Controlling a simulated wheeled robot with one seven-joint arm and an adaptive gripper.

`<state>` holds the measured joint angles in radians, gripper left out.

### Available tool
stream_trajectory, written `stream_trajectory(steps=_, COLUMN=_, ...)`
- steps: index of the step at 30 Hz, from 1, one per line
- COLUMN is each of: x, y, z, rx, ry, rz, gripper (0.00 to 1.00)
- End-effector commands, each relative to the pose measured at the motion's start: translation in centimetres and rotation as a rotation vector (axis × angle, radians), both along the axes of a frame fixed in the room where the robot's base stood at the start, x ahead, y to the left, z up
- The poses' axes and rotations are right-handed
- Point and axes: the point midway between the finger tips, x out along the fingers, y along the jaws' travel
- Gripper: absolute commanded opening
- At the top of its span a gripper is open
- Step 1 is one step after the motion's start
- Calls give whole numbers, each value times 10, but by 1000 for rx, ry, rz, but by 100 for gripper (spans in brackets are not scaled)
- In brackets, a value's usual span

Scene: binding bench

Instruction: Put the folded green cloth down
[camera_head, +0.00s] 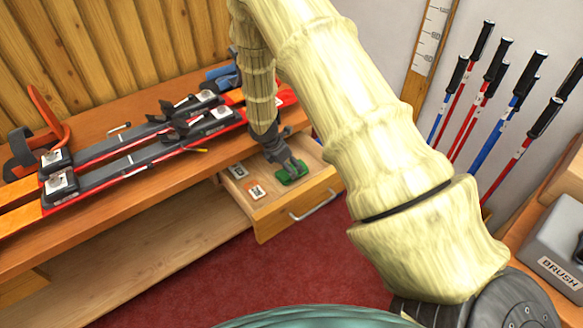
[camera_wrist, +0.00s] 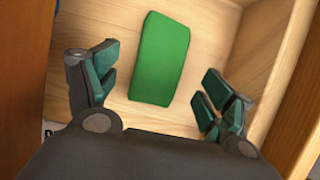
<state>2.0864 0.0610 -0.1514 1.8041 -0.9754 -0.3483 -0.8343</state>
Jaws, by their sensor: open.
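The folded green cloth (camera_wrist: 160,58) lies flat on the wooden floor of an open drawer (camera_head: 275,219). In the head view only part of the cloth (camera_head: 287,178) shows beneath my gripper (camera_head: 287,168). My gripper is open in the wrist view (camera_wrist: 161,72), with one dark green finger to each side of the cloth. Clear gaps show between the fingers and the cloth, and nothing is between the pads. How high the fingertips are above the drawer floor is hard to tell.
Small labelled items (camera_head: 256,192) lie in the drawer left of the cloth. The drawer walls (camera_wrist: 287,85) stand close around my gripper. Skis with bindings (camera_head: 140,150) lie on the bench (camera_head: 120,215) above. Ski poles (camera_head: 490,95) lean at the right, near a grey brush box (camera_head: 553,250).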

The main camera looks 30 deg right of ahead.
Motion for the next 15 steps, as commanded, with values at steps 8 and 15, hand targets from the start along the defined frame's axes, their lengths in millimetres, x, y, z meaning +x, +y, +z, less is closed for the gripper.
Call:
stream_trajectory(steps=8, x=-5, y=54, z=-4, rx=0, ry=4, rz=6, gripper=82)
stream_trajectory(steps=15, x=-8, y=94, z=-4, rx=1, ry=3, rz=5, gripper=82)
